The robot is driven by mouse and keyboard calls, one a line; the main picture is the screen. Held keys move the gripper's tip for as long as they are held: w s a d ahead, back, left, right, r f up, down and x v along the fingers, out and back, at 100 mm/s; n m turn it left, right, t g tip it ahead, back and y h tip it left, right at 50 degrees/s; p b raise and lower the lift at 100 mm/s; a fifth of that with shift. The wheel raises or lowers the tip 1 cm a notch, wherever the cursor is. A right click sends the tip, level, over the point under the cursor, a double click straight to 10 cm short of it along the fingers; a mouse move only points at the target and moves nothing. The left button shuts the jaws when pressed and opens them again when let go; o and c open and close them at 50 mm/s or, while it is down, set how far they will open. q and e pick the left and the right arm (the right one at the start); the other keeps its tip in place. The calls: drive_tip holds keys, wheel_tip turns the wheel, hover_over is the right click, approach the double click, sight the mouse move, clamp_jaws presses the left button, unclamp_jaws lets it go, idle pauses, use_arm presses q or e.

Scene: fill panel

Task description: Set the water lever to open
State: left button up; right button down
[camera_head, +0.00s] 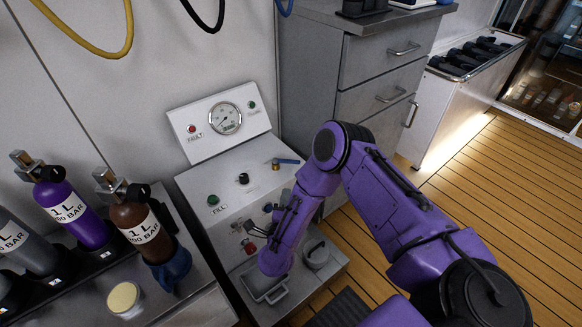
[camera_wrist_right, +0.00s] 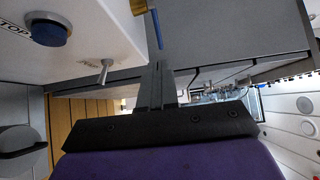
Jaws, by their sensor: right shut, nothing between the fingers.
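The blue lever (camera_head: 287,161) sits on a brass valve at the upper right of the fill panel (camera_head: 205,188). In the head view it points right, roughly level. In the right wrist view the blue lever (camera_wrist_right: 156,28) hangs from its brass fitting. My right gripper (camera_wrist_right: 156,68) is shut and empty, its black fingertips just below the lever's free end in that view. I cannot tell whether they touch. In the head view my purple right arm crosses the panel's right side and hides most of the hand. My left gripper is not in view.
The panel carries a pressure gauge (camera_head: 226,118), a green FILL button (camera_head: 213,199) and a black knob (camera_head: 243,179). The wrist view shows a blue STOP button (camera_wrist_right: 49,28) and a metal toggle (camera_wrist_right: 105,69). Bottles stand left; a drawer cabinet (camera_head: 372,65) stands behind.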

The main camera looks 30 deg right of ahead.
sight(297, 164)
drive_tip(key=b+x, duration=0.2)
drive_tip(key=x, duration=0.9)
drive_tip(key=shift+w+d+f, duration=0.1)
drive_tip(key=shift+w+d, duration=0.15)
drive_tip(key=shift+d, duration=0.05)
drive_tip(key=shift+w+d+n+t+y, duration=0.15)
drive_tip(key=shift+d+n+t+y, duration=0.25)
drive_tip(key=shift+n+t+y, duration=0.35)
drive_tip(key=shift+w+d+n+t+y, duration=0.15)
drive_tip(key=shift+d+n+t+y, duration=0.3)
drive_tip(key=shift+y, duration=0.5)
drive_tip(key=n+y, duration=0.1)
drive_tip(key=y, duration=0.1)
drive_tip(key=w+d+n+t+y, duration=0.1)
drive_tip(key=n+y, duration=0.1)
drive_tip(key=shift+d+y, duration=0.2)
drive_tip(key=shift+y, duration=0.2)
drive_tip(key=shift+w+d+n+t+y, duration=0.1)
drive_tip(key=shift+w+n+t+y, duration=0.2)
drive_tip(key=shift+n, duration=0.1)
drive_tip(key=shift+w+d+b, duration=0.4)
drive_tip(key=shift+w, duration=0.05)
drive_tip(key=shift+w+d+r, duration=0.1)
drive_tip(key=shift+w+r, duration=0.1)
drive_tip(key=shift+r, duration=0.05)
